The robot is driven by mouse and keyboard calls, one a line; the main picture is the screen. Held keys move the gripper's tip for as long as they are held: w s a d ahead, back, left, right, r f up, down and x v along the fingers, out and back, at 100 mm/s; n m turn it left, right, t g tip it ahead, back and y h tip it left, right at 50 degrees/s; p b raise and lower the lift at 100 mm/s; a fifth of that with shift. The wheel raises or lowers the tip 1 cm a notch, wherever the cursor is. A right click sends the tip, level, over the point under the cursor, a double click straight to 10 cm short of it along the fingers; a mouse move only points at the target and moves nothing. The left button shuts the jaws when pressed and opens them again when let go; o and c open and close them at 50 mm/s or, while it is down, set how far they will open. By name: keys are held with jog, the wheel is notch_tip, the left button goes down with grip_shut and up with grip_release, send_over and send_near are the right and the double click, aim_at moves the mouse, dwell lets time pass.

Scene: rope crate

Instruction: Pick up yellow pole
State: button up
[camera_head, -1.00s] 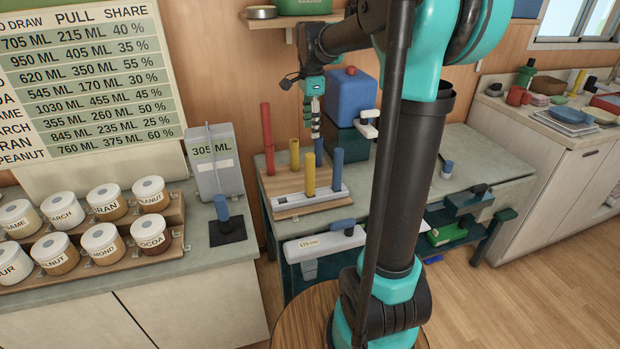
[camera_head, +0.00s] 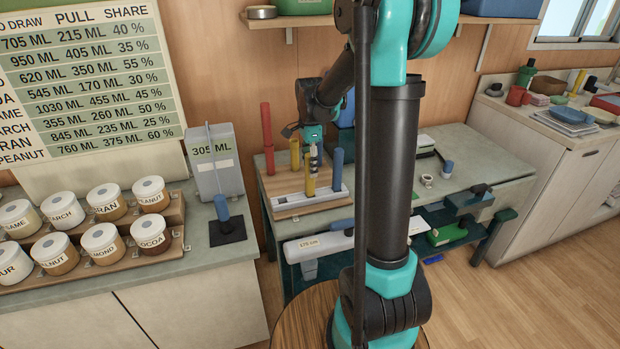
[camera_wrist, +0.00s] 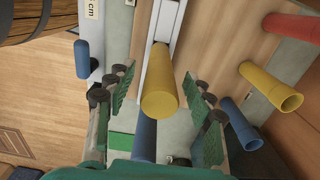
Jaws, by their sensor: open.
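A yellow pole (camera_head: 310,183) stands upright in a pale slotted rail (camera_head: 325,198) on the worktop. A second yellow pole (camera_head: 295,153) stands behind it on a wooden board. My gripper (camera_head: 313,160) is at the front pole's top. In the wrist view the front yellow pole (camera_wrist: 160,92) lies between the spread green fingers of my gripper (camera_wrist: 157,82), with a gap on both sides. The second yellow pole (camera_wrist: 272,87) is outside the fingers, to the right. The gripper is open and empty.
A red pole (camera_head: 267,135) stands at the board's back left, and a blue pole (camera_head: 337,170) stands in the rail just right of the gripper. The wrist view shows another blue pole (camera_wrist: 240,125) beside the right finger. A grey 305 ML container (camera_head: 215,172) stands left.

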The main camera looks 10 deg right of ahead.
jog(key=shift+f, duration=0.65)
jog(key=shift+c, duration=0.5)
grip_shut()
